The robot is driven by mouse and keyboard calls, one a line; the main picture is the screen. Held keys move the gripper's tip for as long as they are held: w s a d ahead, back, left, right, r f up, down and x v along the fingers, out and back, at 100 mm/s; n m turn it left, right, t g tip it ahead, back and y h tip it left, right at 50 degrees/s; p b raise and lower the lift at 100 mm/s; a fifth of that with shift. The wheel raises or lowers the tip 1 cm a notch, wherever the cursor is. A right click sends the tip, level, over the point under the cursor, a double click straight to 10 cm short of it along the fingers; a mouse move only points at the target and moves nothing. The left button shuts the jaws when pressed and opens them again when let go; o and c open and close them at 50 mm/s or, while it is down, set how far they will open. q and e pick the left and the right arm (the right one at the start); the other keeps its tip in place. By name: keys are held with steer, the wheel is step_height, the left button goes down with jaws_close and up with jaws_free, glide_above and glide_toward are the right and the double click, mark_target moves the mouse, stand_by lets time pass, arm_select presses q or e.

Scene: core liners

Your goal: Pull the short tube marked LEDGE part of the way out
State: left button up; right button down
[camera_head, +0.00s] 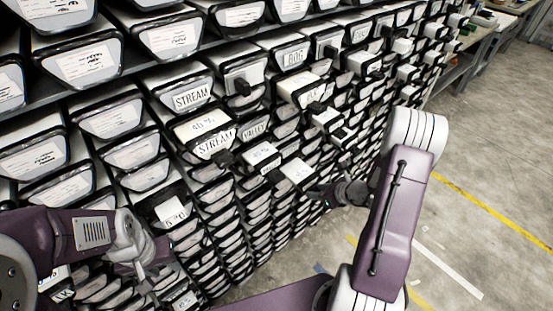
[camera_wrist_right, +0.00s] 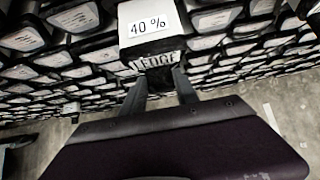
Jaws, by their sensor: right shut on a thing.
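The short tube marked LEDGE (camera_wrist_right: 140,32) shows in the right wrist view, with a "40 %" label on its white top and LEDGE on its front face. It juts out from the rack. My right gripper (camera_wrist_right: 160,88) is shut on the dark piece at its front, one finger on each side. In the head view my right gripper (camera_head: 318,194) is at the front of a jutting white-topped tube (camera_head: 296,172), whose lettering I cannot read there. My left gripper (camera_head: 150,262) is low at the left, in front of the rack; its fingers are unclear.
The rack is packed with rows of labelled tubes. Other tubes jut out nearby, such as a STREAM tube (camera_head: 205,125) and a tube with a percent label (camera_head: 261,154). Open concrete floor (camera_head: 480,160) with yellow lines lies to the right.

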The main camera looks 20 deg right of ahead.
steer(key=s+d, duration=0.4)
steer(key=s, duration=0.7)
steer(key=shift+d, duration=0.25)
steer(key=c, duration=0.8)
jaws_free()
steer(key=shift+c, duration=0.2)
steer(key=shift+s+f, duration=0.1)
